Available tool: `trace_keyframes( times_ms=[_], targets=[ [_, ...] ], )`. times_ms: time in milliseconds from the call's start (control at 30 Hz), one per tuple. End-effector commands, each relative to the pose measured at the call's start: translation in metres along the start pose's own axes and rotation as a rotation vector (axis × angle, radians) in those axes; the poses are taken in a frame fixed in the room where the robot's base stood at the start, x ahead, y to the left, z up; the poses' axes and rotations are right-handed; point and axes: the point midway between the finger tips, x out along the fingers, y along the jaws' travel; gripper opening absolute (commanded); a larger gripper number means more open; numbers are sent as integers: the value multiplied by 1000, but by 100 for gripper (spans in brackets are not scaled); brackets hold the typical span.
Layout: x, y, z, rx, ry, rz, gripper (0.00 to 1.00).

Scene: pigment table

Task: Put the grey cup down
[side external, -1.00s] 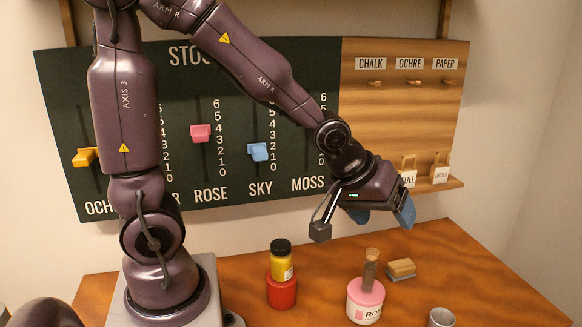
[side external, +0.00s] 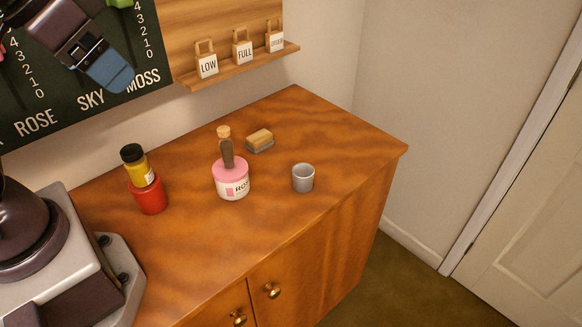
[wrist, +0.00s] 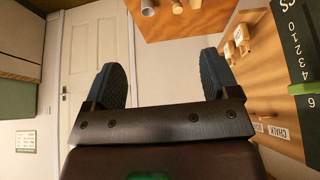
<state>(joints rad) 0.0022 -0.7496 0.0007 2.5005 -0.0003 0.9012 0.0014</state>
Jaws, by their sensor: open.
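The grey cup (side external: 303,178) stands upright on the wooden cabinet top (side external: 330,135), near its front edge and right of the rose jar. Nothing touches it. It also shows at the top edge of the wrist view (wrist: 147,10). My gripper (wrist: 162,75) is open, with two dark blue pads apart and nothing between them. In the side view part of my gripper (side external: 108,75) is at the upper left, in front of the board and well away from the cup.
A pink ROSE jar (side external: 231,180) with a brown handle or stopper stands left of the cup. A yellow bottle (side external: 138,166) stands in a red holder (side external: 150,197). A wood-backed block (side external: 260,140) lies behind. Tags LOW (side external: 207,65), FULL (side external: 243,52) and another stand on the ledge.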

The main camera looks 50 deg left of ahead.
Motion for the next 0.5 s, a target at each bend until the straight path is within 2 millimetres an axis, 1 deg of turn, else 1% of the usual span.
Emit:
trace_keyframes(
  times_ms=[67,133,233,367,467,500],
  targets=[
    [5,1,1,5,-25,2,81],
    [15,2,3,10,-76,6,81],
    [32,5,-4,21,-161,12,81],
    [60,11,-26,35,-267,20,81],
    [85,16,-46,41,-334,24,81],
    [96,19,-54,42,-358,24,81]
  ],
)
